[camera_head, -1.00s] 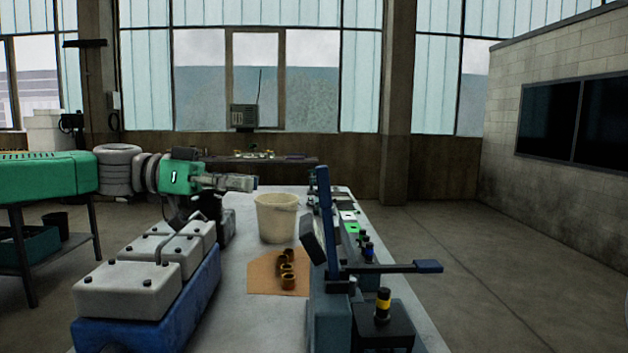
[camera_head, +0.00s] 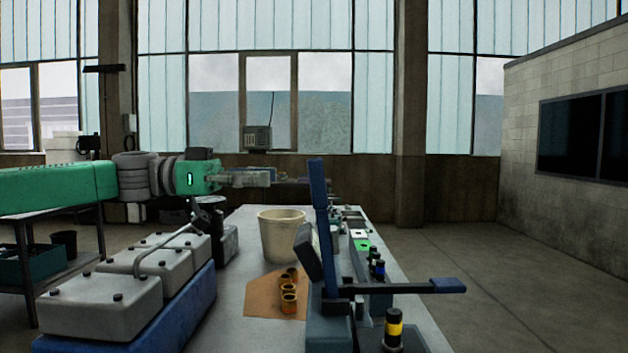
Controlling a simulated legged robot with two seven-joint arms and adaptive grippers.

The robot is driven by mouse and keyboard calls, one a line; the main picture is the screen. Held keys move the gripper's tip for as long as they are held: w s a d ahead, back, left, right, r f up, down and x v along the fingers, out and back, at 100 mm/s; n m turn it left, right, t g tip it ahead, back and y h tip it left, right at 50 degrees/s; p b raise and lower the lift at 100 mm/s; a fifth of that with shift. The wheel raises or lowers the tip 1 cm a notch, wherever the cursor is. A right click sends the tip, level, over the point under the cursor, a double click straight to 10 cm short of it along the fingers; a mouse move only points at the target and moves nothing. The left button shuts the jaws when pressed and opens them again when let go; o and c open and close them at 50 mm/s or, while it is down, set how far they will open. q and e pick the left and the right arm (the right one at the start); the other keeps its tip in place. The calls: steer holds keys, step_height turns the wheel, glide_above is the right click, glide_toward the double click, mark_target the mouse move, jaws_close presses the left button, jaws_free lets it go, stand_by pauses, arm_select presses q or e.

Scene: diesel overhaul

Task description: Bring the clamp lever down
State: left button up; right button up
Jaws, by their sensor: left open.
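A blue upright lever (camera_head: 319,188) rises from a dark blue fixture (camera_head: 329,334) at the near right of the bench. A dark bar with a blue grip (camera_head: 448,286) sticks out level to the right from the same fixture. I cannot tell for sure which one is the clamp lever. My left gripper (camera_head: 268,177), on a green arm from the left, points right. It is open and empty, left of the upright lever's upper part in the picture, with a gap between them. My right gripper is not in view.
On the bench (camera_head: 242,282) are a cream bucket (camera_head: 281,238), brass bushings (camera_head: 288,293) on a tan sheet (camera_head: 261,294), and grey engine covers (camera_head: 105,302) on a blue base (camera_head: 190,310). A black post with a yellow band (camera_head: 394,328) stands right of the fixture. Open floor lies right.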

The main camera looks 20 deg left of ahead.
mark_target(321, 179)
arm_select(q)
steer(key=x, duration=0.8)
steer(key=shift+w+a+f+p, duration=0.1)
steer(key=shift+w+f+p, duration=0.1)
steer(key=shift+p, duration=0.2)
steer(key=shift+w+f, duration=0.1)
steer(key=shift+w, duration=0.1)
steer(key=shift+d, duration=0.9)
steer(key=shift+c, duration=1.2)
steer(key=shift+d, duration=0.25)
jaws_close()
steer(key=shift+w+a, duration=0.1)
steer(key=shift+a, duration=0.4)
steer(key=shift+d, duration=0.1)
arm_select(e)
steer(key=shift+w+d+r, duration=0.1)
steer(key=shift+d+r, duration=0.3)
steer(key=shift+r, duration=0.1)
